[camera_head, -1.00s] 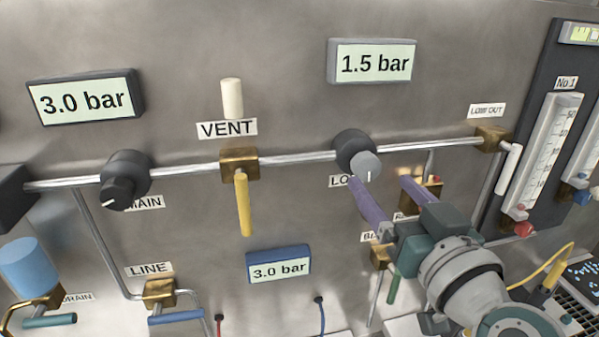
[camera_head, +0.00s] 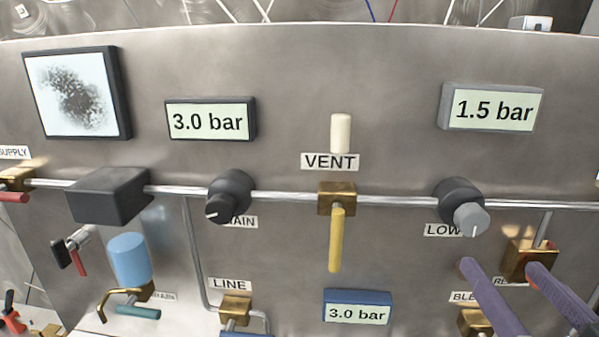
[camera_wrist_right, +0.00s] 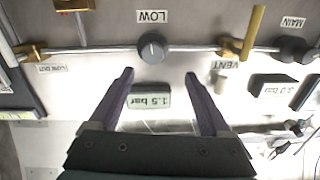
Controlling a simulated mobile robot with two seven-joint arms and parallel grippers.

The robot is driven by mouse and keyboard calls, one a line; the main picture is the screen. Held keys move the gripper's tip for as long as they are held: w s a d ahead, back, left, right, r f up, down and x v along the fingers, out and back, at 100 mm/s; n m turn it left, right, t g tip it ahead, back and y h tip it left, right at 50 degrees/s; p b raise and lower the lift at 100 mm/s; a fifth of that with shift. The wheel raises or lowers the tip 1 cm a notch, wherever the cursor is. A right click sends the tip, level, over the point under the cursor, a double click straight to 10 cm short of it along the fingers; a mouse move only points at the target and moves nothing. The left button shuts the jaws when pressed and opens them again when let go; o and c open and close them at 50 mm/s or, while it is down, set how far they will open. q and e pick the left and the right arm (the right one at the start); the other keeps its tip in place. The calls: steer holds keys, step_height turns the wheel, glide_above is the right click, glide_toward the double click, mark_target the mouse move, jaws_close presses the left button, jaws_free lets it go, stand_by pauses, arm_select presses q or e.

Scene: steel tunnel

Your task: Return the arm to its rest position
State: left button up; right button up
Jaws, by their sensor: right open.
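My right gripper (camera_head: 500,268) shows its two purple fingers at the lower right of the head view, apart and with nothing between them. In the wrist view the right gripper (camera_wrist_right: 161,100) is also open and empty. The LOW knob (camera_head: 465,205), dark with a grey face, sits on the pipe above the fingers, apart from them. It also shows in the wrist view (camera_wrist_right: 153,48), beyond the fingertips. My left gripper does not show.
The steel panel carries the pipe (camera_head: 290,196), the VENT valve with a yellow handle (camera_head: 336,240), the MAIN knob (camera_head: 229,197), a blue cylinder (camera_head: 129,259) and displays reading 3.0 bar (camera_head: 210,120) and 1.5 bar (camera_head: 492,107). The BLEED valve (camera_head: 473,321) is near the fingers.

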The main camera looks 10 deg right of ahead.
steer(key=s+a+f+n+g+y, duration=0.3)
steer(key=a+n+g+y, duration=0.4)
steer(key=a, duration=0.5)
steer(key=s+f+g, duration=0.3)
steer(key=s, duration=0.2)
steer(key=s+d+m+g+h, duration=0.25)
steer(key=s+d+g, duration=0.2)
steer(key=s, duration=0.35)
step_height(320, 180, up, 12)
steer(key=p, duration=1.3)
steer(key=shift+d+n+t+h, duration=0.35)
steer(key=shift+d+h, duration=0.1)
